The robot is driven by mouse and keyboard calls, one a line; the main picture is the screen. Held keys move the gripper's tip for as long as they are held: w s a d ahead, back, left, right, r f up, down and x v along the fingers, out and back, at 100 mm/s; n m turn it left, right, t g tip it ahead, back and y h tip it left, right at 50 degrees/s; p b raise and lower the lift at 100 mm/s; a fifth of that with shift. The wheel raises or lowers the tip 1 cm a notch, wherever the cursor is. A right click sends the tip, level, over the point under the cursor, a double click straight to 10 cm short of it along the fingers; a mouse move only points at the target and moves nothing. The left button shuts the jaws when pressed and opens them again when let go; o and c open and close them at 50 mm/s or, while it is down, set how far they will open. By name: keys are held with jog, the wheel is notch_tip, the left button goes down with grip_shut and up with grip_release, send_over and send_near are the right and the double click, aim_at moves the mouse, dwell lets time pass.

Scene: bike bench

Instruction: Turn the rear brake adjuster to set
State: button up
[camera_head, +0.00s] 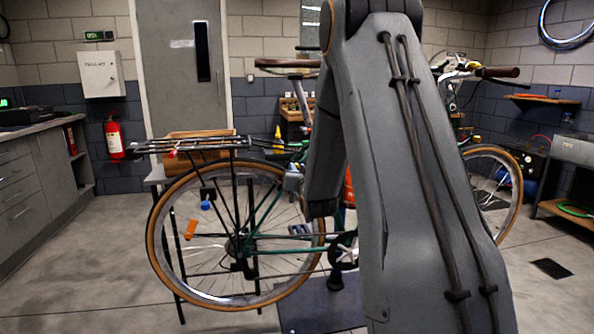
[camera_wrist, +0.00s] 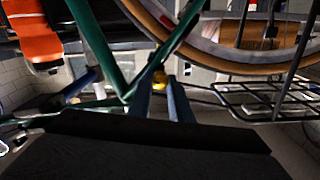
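A small yellow knob (camera_wrist: 160,80), which looks like the rear brake adjuster, shows in the wrist view by the meeting green frame tubes. My gripper (camera_wrist: 159,88) points at it with two blue-grey fingers set apart. The knob shows in the gap between the fingertips; I cannot tell whether they touch it or how deep it lies between them. The bicycle's rear wheel (camera_head: 152,238) with tan tyre stands left of my arm in the head view. My arm hides the middle of the bicycle there, and I cannot make out the knob in that view.
The black rear rack (camera_head: 190,146) sits over the wheel; it also shows close by on the right of the wrist view (camera_wrist: 262,98). The green frame tube (camera_wrist: 92,40) is near the fingers. An orange part (camera_wrist: 35,38) is at upper left. Open floor (camera_head: 95,270) lies left of the bicycle.

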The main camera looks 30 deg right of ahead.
grip_shut()
jog(key=shift+n+b, duration=0.65)
jog(key=shift+n, duration=1.75)
jog(key=o, duration=0.6)
grip_release()
jog(key=shift+o, duration=0.2)
jog(key=v, duration=0.7)
jog(key=shift+s+a, duration=0.2)
jog(key=shift+s, duration=0.2)
